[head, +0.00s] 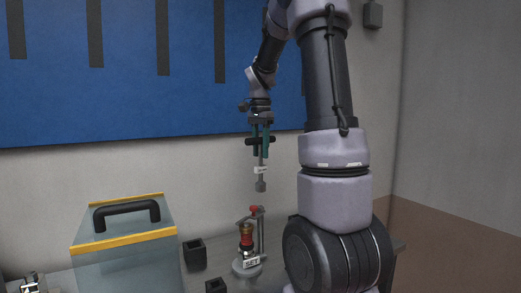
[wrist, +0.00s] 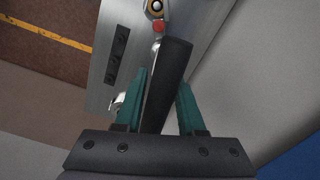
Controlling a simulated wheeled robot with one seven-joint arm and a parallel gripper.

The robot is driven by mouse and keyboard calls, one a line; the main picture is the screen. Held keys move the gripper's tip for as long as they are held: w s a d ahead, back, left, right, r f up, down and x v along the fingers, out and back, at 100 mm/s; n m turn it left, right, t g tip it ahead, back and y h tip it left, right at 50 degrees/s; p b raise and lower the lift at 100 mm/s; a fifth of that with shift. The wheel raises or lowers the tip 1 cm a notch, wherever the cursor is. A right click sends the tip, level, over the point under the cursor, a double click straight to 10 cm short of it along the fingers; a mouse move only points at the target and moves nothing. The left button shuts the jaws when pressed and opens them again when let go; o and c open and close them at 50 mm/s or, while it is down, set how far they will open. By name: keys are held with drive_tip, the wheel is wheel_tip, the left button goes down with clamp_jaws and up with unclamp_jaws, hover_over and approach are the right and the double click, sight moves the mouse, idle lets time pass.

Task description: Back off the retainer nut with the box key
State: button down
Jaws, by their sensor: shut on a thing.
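My gripper (head: 261,143) has teal fingers and is shut on the box key. The key (head: 261,186) hangs upright with its socket end down, and a white tag sits on its shaft. Its dark handle (wrist: 168,80) runs between the fingers in the wrist view. Below it, apart from the socket, stands a small fixture (head: 247,268) with a round base, a red and brass-coloured stack (head: 246,240) and a side post. A brass ring with a dark centre (wrist: 155,7) shows at the top edge of the wrist view. I cannot make out the retainer nut for certain.
A clear box (head: 125,262) with yellow edges and a black handle stands left of the fixture. Two dark square holders (head: 194,253) (head: 215,286) sit between them. A red piece (head: 254,209) is on the fixture's post. The wall is close behind.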

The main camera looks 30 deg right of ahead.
drive_tip(key=shift+f, duration=2.5)
drive_tip(key=shift+f, duration=1)
drive_tip(key=shift+n, duration=1.7)
drive_tip(key=shift+n, duration=1.6)
